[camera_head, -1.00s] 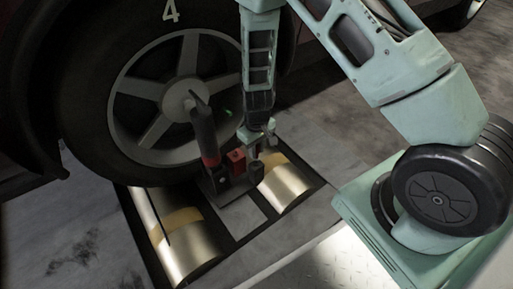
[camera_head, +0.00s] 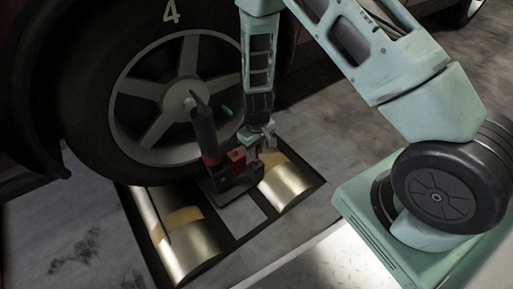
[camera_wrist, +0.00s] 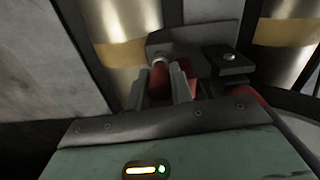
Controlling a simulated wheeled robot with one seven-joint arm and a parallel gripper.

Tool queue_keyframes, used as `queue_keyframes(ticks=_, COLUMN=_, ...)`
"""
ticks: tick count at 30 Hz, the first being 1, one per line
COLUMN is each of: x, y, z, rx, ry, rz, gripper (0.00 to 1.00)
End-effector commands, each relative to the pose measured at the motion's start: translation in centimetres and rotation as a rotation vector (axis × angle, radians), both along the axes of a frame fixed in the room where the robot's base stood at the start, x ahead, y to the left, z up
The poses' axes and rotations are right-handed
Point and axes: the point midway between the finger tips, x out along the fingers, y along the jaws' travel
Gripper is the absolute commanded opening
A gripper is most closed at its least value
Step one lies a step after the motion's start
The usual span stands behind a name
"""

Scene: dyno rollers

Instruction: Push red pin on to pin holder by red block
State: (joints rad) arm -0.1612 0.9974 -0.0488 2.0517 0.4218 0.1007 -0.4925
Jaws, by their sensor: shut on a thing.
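My gripper (camera_wrist: 160,82) is shut on a red pin (camera_wrist: 158,78), which shows between the two grey fingers in the wrist view. The pin's far end meets or nearly meets a pale round part at the dark grey bracket (camera_wrist: 205,38); I cannot tell how far it is on. In the head view my gripper (camera_head: 262,140) is low over the roller unit, just right of the red block (camera_head: 236,159). The pin is not clearly visible there. The pin holder cannot be clearly told apart from the bracket.
A black upright handle (camera_head: 204,130) with a red base stands left of the red block, close to the car wheel (camera_head: 140,95). Metal rollers (camera_head: 285,184) with yellow bands lie on both sides. A dark block (camera_wrist: 228,57) sits right of the pin.

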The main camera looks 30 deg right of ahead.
Motion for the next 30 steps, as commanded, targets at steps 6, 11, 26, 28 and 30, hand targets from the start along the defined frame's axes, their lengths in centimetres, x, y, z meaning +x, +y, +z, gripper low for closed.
queue_keyframes(ticks=6, x=0.01, y=0.01, z=-0.01, rx=0.0, ry=0.0, rz=0.001, gripper=0.0)
queue_keyframes(ticks=11, x=0.0, y=0.01, z=-0.03, rx=0.0, ry=0.0, rz=0.001, gripper=0.0)
queue_keyframes(ticks=26, x=-0.01, y=0.01, z=-0.69, rx=0.0, ry=0.0, rz=0.007, gripper=0.0)
queue_keyframes(ticks=28, x=-0.02, y=0.01, z=-0.82, rx=0.0, ry=0.0, rz=0.007, gripper=0.0)
queue_keyframes(ticks=30, x=-0.02, y=0.01, z=-0.94, rx=0.0, ry=0.0, rz=0.007, gripper=0.0)
